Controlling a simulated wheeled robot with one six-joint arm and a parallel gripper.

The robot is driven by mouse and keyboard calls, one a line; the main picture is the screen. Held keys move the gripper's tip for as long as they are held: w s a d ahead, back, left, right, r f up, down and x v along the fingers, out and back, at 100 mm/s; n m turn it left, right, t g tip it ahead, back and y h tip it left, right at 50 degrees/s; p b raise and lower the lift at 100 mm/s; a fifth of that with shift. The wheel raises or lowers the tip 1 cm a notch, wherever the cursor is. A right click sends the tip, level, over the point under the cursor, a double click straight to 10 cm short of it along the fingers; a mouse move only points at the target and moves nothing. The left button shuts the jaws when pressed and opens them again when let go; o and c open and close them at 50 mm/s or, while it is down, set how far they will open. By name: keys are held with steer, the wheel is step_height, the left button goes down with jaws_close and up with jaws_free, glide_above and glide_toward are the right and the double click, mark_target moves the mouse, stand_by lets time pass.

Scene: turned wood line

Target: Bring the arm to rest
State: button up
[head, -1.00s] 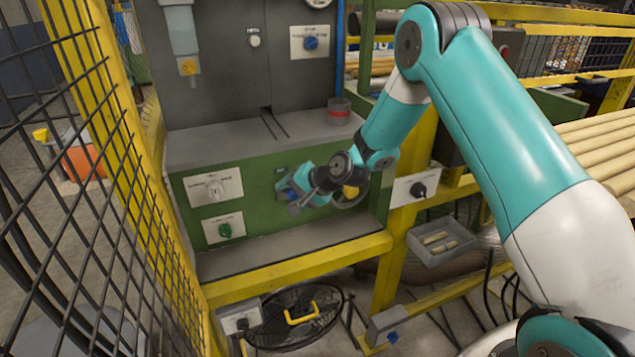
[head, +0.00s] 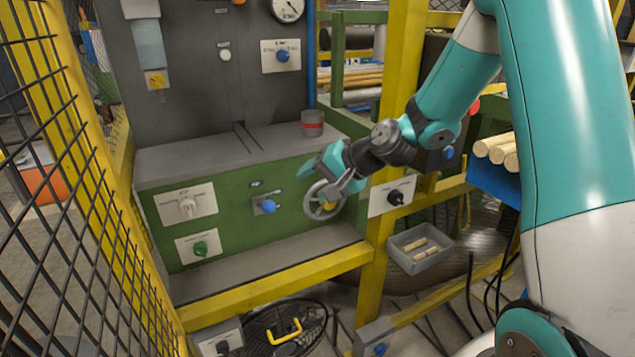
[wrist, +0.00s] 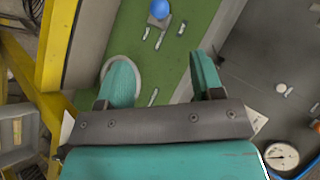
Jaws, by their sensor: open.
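My arm reaches from the right of the head view, bent at the elbow. My gripper (head: 316,180) is in front of the green panel (head: 240,230), partly over the handwheel (head: 325,201). In the wrist view my gripper (wrist: 163,78) has its two teal fingers spread apart, with nothing between them. The blue knob (head: 265,206) on the green panel is to the left of my gripper, clear of the fingers. It also shows in the wrist view (wrist: 159,9), beyond the fingertips.
A yellow post (head: 376,262) stands right of the panel, near a grey bin (head: 410,262) with wooden pieces. A black mesh fence (head: 60,240) closes off the left. A fan (head: 262,332) is on the floor.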

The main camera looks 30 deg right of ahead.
stand_by(0.3)
steer(key=s+a+r+n+g, duration=0.55)
steer(key=s+a+n, duration=0.25)
steer(key=s+a, duration=0.4)
steer(key=s+r+n+g+h, duration=0.2)
steer(key=s+n, duration=0.4)
steer(key=s, duration=1)
steer(key=shift+s+a+r+n, duration=0.2)
steer(key=shift+s+a+n, duration=0.05)
steer(key=shift+s+n, duration=0.15)
steer(key=shift+g, duration=0.25)
stand_by(0.5)
